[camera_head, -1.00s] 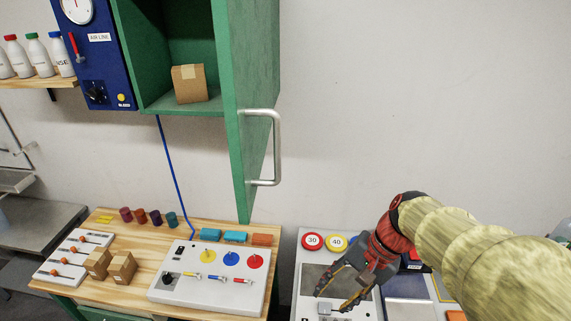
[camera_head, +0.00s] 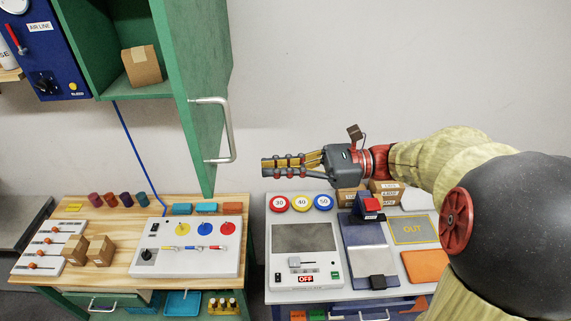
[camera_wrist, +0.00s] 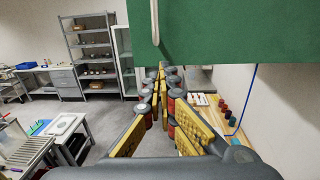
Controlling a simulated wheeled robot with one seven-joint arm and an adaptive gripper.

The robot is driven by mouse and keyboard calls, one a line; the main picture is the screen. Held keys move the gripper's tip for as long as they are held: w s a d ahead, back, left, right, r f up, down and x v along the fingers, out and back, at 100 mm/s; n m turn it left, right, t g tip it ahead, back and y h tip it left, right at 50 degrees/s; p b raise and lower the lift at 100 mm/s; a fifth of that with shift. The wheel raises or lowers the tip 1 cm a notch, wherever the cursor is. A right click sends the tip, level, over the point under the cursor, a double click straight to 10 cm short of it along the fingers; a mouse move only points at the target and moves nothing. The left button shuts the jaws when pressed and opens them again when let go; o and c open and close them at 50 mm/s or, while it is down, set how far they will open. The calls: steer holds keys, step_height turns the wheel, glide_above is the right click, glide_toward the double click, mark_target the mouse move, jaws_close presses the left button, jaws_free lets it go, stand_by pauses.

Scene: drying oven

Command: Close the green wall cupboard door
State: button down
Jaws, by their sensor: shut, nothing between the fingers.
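The green wall cupboard (camera_head: 92,45) is at the upper left of the head view, with a cardboard box (camera_head: 141,67) inside. Its green door (camera_head: 195,75) stands wide open, swung out from the cupboard's right side. A metal bar handle (camera_head: 229,130) is on the door's right face. My gripper (camera_head: 266,166) is shut and empty, to the right of and a little below the handle, apart from it, pointing left. In the wrist view the green door (camera_wrist: 235,35) fills the top, with the handle (camera_wrist: 155,20) at its left edge, above the shut fingertips.
Below are a wooden bench (camera_head: 115,270) with a control panel (camera_head: 190,247) and a grey bench with a panel of round buttons (camera_head: 302,203). A blue air line box (camera_head: 40,50) hangs left of the cupboard. The wall right of the door is bare.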

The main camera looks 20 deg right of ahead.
mark_target(215, 172)
steer(key=p+x, duration=0.2)
steer(key=x, duration=0.7)
steer(key=shift+w, duration=0.1)
steer(key=shift+w+a, duration=0.1)
steer(key=shift+a, duration=0.05)
